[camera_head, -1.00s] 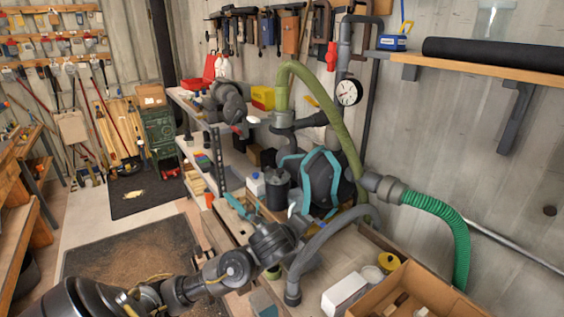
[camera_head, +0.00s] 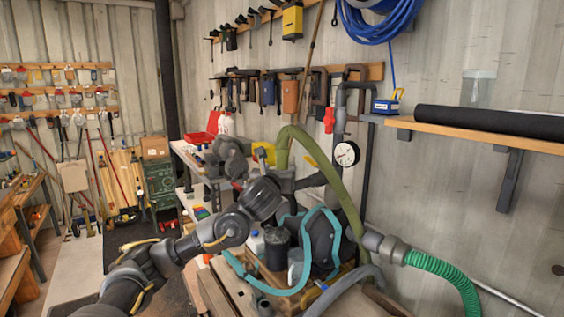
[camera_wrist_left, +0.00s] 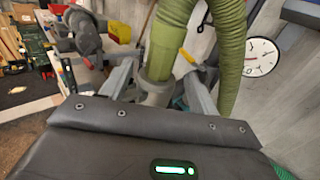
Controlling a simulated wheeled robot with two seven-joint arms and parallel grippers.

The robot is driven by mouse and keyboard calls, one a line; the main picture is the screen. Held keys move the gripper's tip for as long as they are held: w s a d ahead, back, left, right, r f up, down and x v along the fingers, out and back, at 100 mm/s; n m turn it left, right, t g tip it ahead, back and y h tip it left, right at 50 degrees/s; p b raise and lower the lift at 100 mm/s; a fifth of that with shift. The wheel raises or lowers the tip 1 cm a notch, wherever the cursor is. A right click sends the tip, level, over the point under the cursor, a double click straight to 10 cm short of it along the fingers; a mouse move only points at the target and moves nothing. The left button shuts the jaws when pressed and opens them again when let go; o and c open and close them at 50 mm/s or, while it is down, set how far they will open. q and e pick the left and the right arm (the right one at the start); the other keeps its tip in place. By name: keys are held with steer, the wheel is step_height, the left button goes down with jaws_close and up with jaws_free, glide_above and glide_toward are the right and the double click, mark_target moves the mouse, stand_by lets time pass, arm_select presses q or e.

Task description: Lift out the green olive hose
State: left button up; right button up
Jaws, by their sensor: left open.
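The olive green hose (camera_head: 345,190) arches up and over behind the bench in the head view. Its near leg (camera_wrist_left: 172,35) runs down into a grey collar (camera_wrist_left: 157,90) in the wrist view. My left gripper (camera_head: 298,182) is open at the lower end of this leg. In the wrist view its two fingers (camera_wrist_left: 160,84) stand on either side of the hose end and collar. Whether either finger touches the hose cannot be told. My right gripper is not in view.
A pressure gauge (camera_head: 346,154) and wall pipes stand close right of the hose. A bright green ribbed hose (camera_head: 447,272) runs off at the right. A grey vise (camera_head: 228,158) sits on the bench behind my arm. A teal-edged dark pack (camera_head: 320,240) lies below.

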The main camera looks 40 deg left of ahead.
mark_target(283, 163)
arm_select(q)
steer(key=shift+x, duration=0.75)
steer(key=p+x, duration=0.3)
steer(key=x, duration=0.1)
steer(key=shift+w+a+r+p, duration=0.2)
steer(key=shift+w+p, duration=0.15)
steer(key=shift+p, duration=0.05)
steer(key=shift+w+a+f, duration=0.15)
steer(key=shift+w+f, duration=0.05)
steer(key=shift+w, duration=0.1)
steer(key=shift+s, duration=0.1)
steer(key=shift+c, duration=0.3)
steer(key=shift+c, duration=1.2)
steer(key=c, duration=0.9)
steer(key=shift+r, duration=0.1)
